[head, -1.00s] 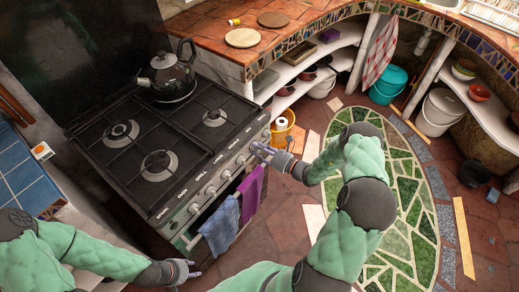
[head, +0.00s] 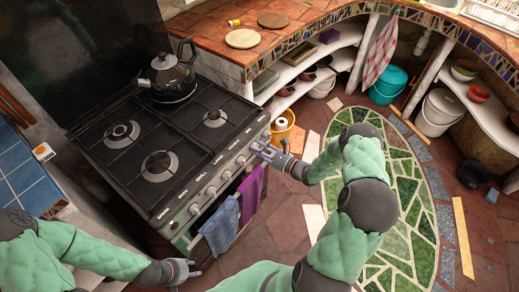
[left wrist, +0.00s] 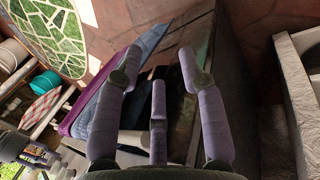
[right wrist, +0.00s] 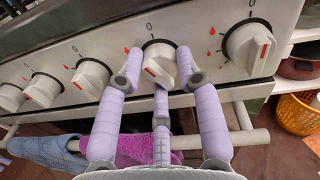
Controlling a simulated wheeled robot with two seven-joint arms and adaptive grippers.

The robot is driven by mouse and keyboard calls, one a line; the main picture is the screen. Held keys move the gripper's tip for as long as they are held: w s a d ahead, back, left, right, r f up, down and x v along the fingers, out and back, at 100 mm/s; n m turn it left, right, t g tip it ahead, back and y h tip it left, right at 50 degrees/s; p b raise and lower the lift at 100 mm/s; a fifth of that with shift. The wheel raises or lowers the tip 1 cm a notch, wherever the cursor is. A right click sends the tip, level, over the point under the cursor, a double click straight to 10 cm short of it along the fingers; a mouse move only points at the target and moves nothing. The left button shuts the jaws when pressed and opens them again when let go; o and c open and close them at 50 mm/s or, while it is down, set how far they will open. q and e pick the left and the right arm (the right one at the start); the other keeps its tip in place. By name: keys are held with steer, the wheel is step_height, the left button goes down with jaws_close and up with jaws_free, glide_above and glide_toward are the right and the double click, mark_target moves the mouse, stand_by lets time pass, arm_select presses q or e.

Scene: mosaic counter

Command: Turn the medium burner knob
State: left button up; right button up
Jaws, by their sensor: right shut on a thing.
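The black stove (head: 105,152) shows in the head view with a row of white knobs along its front. In the right wrist view my right gripper (right wrist: 160,68) is shut on the knob (right wrist: 158,56) second from the right end, fingers on both sides of it. A red mark shows on its lower face, and a 0 is printed above. In the head view my right gripper (head: 261,151) is at the right part of the panel and hides that knob. The knob labels are too small to read surely. My left gripper (head: 187,271) is open and empty, low before the stove's left front.
Knobs stand close by on either side, such as the rightmost knob (right wrist: 248,46). A blue towel (head: 221,226) and a purple towel (head: 250,194) hang from the rail below. A kettle (head: 170,77) stands on a rear burner. An orange basket (right wrist: 298,112) is at the right.

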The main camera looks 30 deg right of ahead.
arm_select(q)
steer(key=shift+f, duration=0.1)
arm_select(e)
steer(key=n, duration=0.5)
steer(key=shift+n+h, duration=0.3)
steer(key=shift+n, duration=0.1)
stand_by(0.3)
steer(key=o, duration=1.1)
steer(key=shift+o, duration=0.2)
steer(key=shift+s, duration=0.1)
steer(key=v, duration=1.2)
arm_select(q)
jaws_close()
